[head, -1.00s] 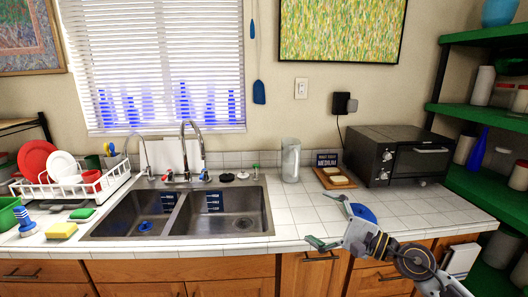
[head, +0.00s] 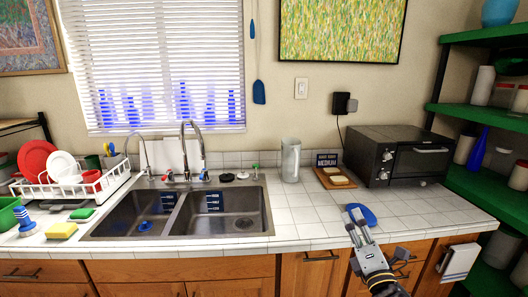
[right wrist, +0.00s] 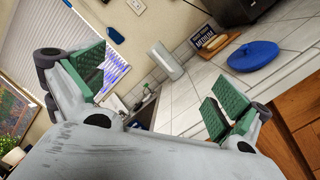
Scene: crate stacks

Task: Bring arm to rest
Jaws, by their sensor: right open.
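My right gripper (head: 356,232) is at the front edge of the counter, just in front of a round blue lid (head: 364,211) in the head view. In the right wrist view its two fingers with green pads (right wrist: 160,95) are spread wide apart with nothing between them. The blue lid lies flat on the white tiles there (right wrist: 254,56), apart from the fingers. My left gripper is not in view.
The white tiled counter (head: 310,218) has a double sink (head: 270,205) to the left. A clear pitcher (head: 290,160), a tray with bread (head: 335,182) and a black toaster oven (head: 400,155) stand behind. Green shelves (head: 490,190) stand at the right.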

